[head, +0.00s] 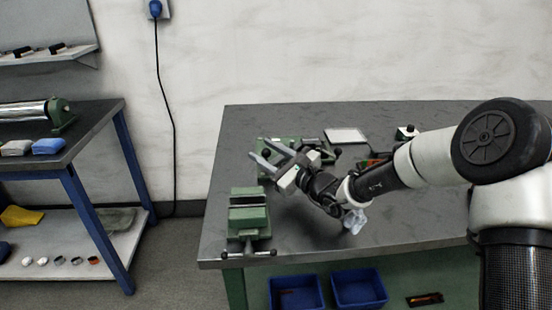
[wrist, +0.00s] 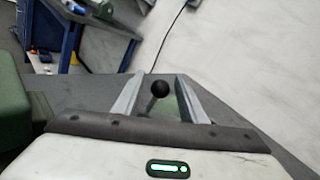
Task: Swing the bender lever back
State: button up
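The lever shows in the wrist view as a grey rod with a black ball knob (wrist: 160,88), framed between my two fingers with a gap on each side. The green bender (head: 308,145) stands on the workbench in the head view, partly hidden behind my gripper; I cannot make out its lever there. My gripper (head: 258,150) is open, its pale fingers spread and pointing left over the bench near the bender. It also shows in the wrist view (wrist: 162,76). I see no contact between fingers and lever.
A green vise (head: 248,218) sits at the front left of the grey workbench (head: 400,240). A pale crumpled cloth (head: 354,220) lies below my wrist. A flat tray (head: 345,135) lies behind. Another table (head: 95,130) stands at left.

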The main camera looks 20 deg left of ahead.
jog(key=p+v, duration=0.2)
jog(key=v, duration=1.5)
jog(key=shift+d+p, duration=0.1)
jog(key=shift+p, duration=0.25)
jog(key=shift+c, duration=0.3)
